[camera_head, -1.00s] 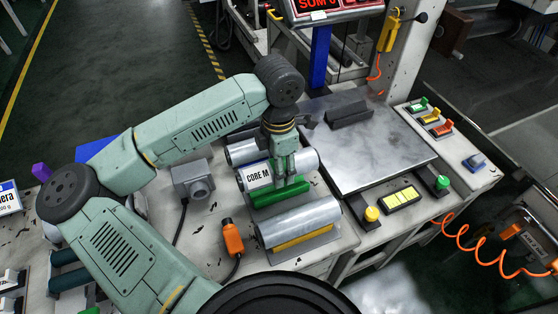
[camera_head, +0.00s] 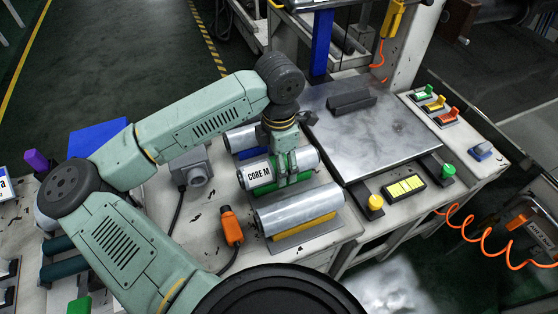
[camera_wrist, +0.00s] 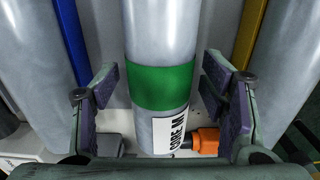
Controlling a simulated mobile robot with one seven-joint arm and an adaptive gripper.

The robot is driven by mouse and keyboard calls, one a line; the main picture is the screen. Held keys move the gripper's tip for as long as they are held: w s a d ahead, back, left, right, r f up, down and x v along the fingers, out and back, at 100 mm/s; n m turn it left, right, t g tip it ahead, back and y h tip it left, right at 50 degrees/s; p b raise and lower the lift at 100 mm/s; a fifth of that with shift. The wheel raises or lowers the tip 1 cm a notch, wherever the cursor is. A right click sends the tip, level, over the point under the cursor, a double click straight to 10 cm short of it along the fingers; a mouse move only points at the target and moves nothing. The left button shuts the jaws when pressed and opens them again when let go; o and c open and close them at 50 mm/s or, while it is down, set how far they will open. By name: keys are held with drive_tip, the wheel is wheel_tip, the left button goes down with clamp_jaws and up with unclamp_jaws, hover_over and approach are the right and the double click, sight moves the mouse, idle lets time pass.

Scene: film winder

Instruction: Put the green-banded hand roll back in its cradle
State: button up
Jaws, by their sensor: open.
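The hand roll (camera_head: 258,174) is a silver cylinder with a CORE M label and a green band; the band (camera_wrist: 162,86) shows clearly in the wrist view. The roll lies level, apparently down in its green-faced cradle (camera_head: 301,181), between two other rolls. The cradle is mostly hidden under the roll and my fingers, so full seating cannot be seen. My gripper (camera_wrist: 168,82) is open, with one finger on each side of the roll at the green band and visible gaps to both sides. It reaches down from above in the head view (camera_head: 290,168).
A silver roll (camera_head: 298,208) over a yellow strip lies close in front; another (camera_head: 240,138) over a blue strip lies behind. An orange-handled tool (camera_head: 231,226) with a cable is at the left front. The metal plate (camera_head: 375,140) to the right has free room.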

drive_tip(key=shift+o, duration=0.3)
wheel_tip(320, 180, up, 12)
idle(0.5)
idle(0.5)
